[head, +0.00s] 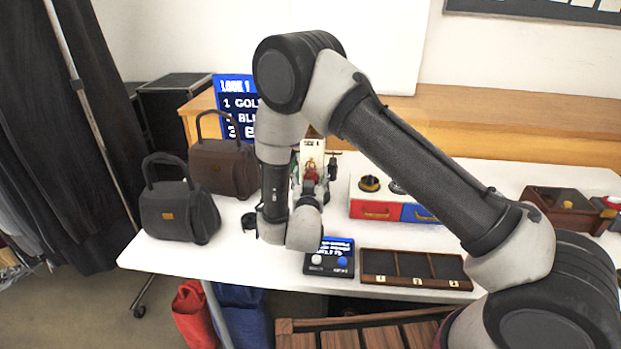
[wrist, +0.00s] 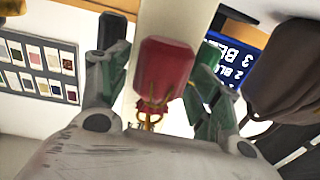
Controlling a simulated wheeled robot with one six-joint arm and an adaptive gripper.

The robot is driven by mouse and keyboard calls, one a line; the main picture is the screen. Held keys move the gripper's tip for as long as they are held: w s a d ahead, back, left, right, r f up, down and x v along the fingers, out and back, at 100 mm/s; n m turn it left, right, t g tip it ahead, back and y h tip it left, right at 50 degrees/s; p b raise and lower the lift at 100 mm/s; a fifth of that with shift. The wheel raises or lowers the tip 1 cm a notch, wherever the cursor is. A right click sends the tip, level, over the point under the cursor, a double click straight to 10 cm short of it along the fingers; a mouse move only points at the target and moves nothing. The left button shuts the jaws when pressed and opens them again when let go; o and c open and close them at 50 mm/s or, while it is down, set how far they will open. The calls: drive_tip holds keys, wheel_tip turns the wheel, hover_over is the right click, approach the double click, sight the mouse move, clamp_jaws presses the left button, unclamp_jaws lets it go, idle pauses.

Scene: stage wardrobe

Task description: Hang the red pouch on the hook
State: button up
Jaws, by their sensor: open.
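The red pouch (wrist: 165,72) shows in the wrist view in front of a pale upright panel, with gold-coloured metal (wrist: 150,106) at one end. In the head view, the small red pouch (head: 311,174) is partly hidden by my arm, with gold parts above it and the pale panel (head: 313,147) behind. My gripper (wrist: 165,85) is open, its green-grey fingers on either side of the pouch with gaps visible. The hook cannot be clearly told from the gold metal, so I cannot tell whether the pouch hangs on it.
A dark grey handbag (head: 178,215) and a brown handbag (head: 222,168) stand left on the white table. A small display box (head: 330,262) and a compartment tray (head: 417,282) lie at the front. Red and blue drawers (head: 376,209) stand right of my gripper.

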drive_tip(key=s+a, duration=0.2)
drive_tip(key=s, duration=1)
drive_tip(key=w+d+r+m+g+y, duration=0.2)
drive_tip(key=w+d+r+g, duration=0.15)
drive_tip(key=w+r, duration=0.4)
drive_tip(key=s+d+r+n+g+y, duration=0.25)
drive_tip(key=d+r+g+y, duration=0.2)
drive_tip(key=d+r, duration=0.5)
drive_tip(key=s+d+r+g+h, duration=0.1)
drive_tip(key=s+d+r+g, duration=0.1)
drive_tip(key=s+d, duration=0.4)
drive_tip(key=s+d+r+g+h, duration=0.1)
drive_tip(key=s+d+r, duration=0.3)
drive_tip(key=s, duration=0.9)
drive_tip(key=s+d+r+g+h, duration=0.2)
drive_tip(key=s+d+r, duration=0.1)
drive_tip(key=s+d, duration=0.6)
drive_tip(key=shift+s+d+n+g, duration=0.25)
drive_tip(key=shift+s+n+g, duration=0.1)
drive_tip(key=shift+n, duration=0.1)
